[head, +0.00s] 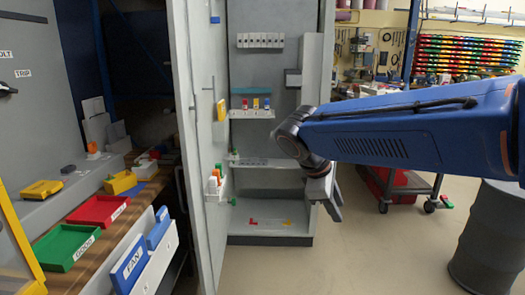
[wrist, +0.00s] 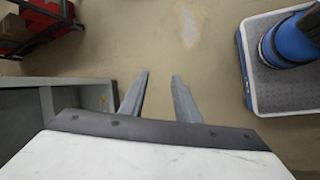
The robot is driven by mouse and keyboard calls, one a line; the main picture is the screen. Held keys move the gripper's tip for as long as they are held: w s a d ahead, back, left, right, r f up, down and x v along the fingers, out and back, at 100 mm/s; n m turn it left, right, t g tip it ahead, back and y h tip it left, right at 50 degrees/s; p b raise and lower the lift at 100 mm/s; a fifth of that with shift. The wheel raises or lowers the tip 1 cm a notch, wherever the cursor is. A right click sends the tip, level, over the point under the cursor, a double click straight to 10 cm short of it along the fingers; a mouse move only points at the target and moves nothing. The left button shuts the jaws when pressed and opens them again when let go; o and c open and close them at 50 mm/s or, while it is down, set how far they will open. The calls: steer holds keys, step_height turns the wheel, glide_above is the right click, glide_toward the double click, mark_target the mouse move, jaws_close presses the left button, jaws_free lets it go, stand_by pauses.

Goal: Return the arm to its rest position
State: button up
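My arm reaches in from the right in the head view. My gripper (head: 326,198) hangs pointing down, just right of the open grey cabinet (head: 271,240). In the wrist view the two fingers of my gripper (wrist: 160,80) are spread apart, with bare floor visible between them. It holds nothing and touches nothing that I can see.
The open cabinet door (head: 203,130) stands left of the cabinet. A workbench at the left holds a red tray (head: 98,210) and a green tray (head: 65,247). A dark barrel (head: 488,240) stands at the right. The floor below my gripper is clear.

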steer(key=s+d+f+m+y, duration=0.1)
steer(key=s+d+f+m, duration=0.2)
steer(key=s, duration=0.4)
steer(key=s+d+f+m+t+y, duration=0.1)
steer(key=s+d+f+m+y, duration=0.1)
steer(key=s+m, duration=0.4)
steer(key=s+d+f+m+y, duration=0.2)
steer(key=s+d+f+m, duration=0.2)
steer(key=s, duration=0.4)
steer(key=shift+d+f+m+t, duration=0.3)
steer(key=shift+d+f, duration=0.15)
steer(key=shift+f, duration=0.5)
stand_by(5.0)
